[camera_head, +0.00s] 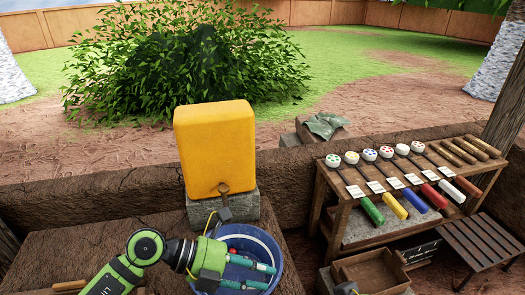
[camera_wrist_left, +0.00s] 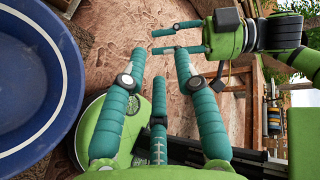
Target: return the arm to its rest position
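My left gripper (camera_head: 268,276) comes in at the lower left of the head view, above the blue basin. In the left wrist view its teal fingers (camera_wrist_left: 160,60) are spread, with nothing between them, and the basin lies off to the left. My right gripper (camera_wrist_left: 156,42) shows at the top of the left wrist view. Its two teal fingers point left with a gap between them and hold nothing that I can see.
The blue basin (camera_head: 277,246) stands at the lower middle of the head view. A yellow container (camera_head: 213,150) sits on a grey block (camera_head: 240,207) behind it. A wooden rack (camera_head: 345,205) with coloured-handled tools, a wooden tray (camera_head: 372,272) and a slatted stool (camera_head: 478,243) stand on the right.

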